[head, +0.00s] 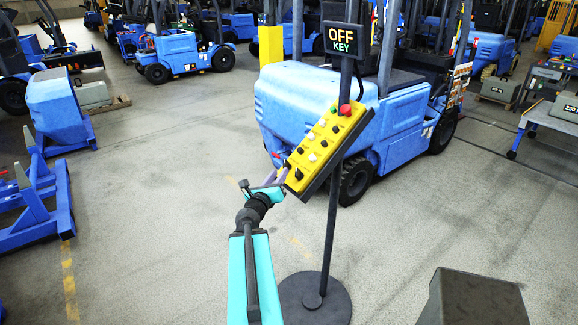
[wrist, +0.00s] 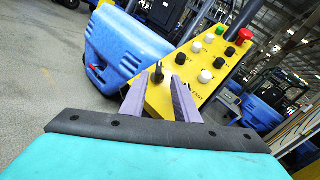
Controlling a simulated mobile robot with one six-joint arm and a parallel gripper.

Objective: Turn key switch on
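A yellow control panel (head: 325,140) is mounted at a tilt on a black stand, with several black, white, green and red controls. A sign (head: 341,40) above it reads OFF over KEY. In the wrist view, a black upright key-like switch (wrist: 158,72) sits at the lower left end of the panel (wrist: 205,62). My gripper (wrist: 161,76) is open, its two purple-grey fingers apart, with the switch showing between their tips. I cannot tell whether either finger touches it. In the head view my gripper (head: 284,170) is at the panel's lower end, its tips partly hidden.
The stand's round black base (head: 313,300) is on the concrete floor. A blue forklift (head: 390,120) stands close behind the panel. A dark grey box (head: 472,298) is at the lower right. Blue frames (head: 38,215) stand at the left. Open floor lies between.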

